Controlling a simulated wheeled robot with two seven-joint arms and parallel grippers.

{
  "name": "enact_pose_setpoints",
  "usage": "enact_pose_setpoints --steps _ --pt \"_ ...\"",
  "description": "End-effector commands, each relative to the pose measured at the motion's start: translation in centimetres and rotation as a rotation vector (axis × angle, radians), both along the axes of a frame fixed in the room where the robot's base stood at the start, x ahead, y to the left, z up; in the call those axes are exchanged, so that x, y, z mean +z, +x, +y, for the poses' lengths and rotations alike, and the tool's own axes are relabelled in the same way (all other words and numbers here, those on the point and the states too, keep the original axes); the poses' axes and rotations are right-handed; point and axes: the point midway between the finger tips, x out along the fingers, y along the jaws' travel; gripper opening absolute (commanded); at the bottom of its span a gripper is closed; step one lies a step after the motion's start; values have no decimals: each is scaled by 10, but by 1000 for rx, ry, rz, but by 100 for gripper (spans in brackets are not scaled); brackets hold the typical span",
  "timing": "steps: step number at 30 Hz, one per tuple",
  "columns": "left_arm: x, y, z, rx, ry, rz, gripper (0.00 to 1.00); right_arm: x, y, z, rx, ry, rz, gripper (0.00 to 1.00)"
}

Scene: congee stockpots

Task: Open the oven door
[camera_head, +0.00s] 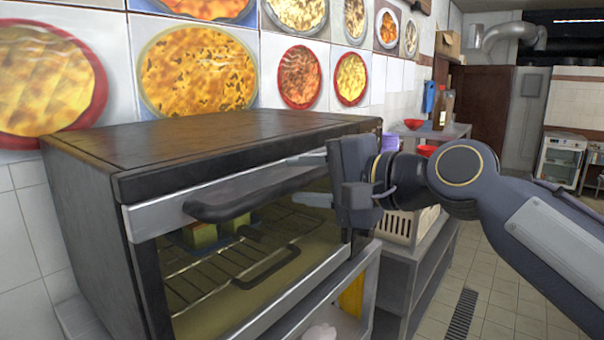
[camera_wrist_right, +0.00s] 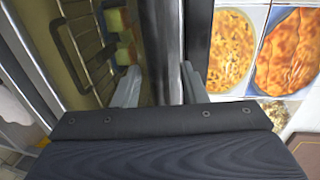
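The oven (camera_head: 100,190) is a dark box at the left, and its door looks shut. The door has a silver frame (camera_head: 160,215), a glass pane and a dark bar handle (camera_head: 225,207) along the top. My right gripper (camera_head: 310,180) comes in from the right at the handle's right end. Its two fingers are apart, one above and one below the handle's line. Whether they touch the handle cannot be told. In the right wrist view the fingers (camera_wrist_right: 160,88) are also spread, with the door's edge beyond them. My left gripper is not in view.
Through the glass a wire rack (camera_head: 235,262) shows, with green and yellow blocks (camera_head: 200,236) behind it. A grey side table (camera_head: 410,262) stands right of the oven, with a pale basket (camera_head: 398,228). The tiled floor (camera_head: 500,290) at the right is open.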

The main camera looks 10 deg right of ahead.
Motion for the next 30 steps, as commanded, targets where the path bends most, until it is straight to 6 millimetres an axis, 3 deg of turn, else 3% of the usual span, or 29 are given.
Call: enact_pose_setpoints --steps 11,20,30 --pt "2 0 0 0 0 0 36 -3 8 6 0 -1 0 39" --pt "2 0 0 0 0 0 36 -3 8 6 0 -1 0 2" --pt "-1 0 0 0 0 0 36 -5 6 6 -1 1 -3 0"
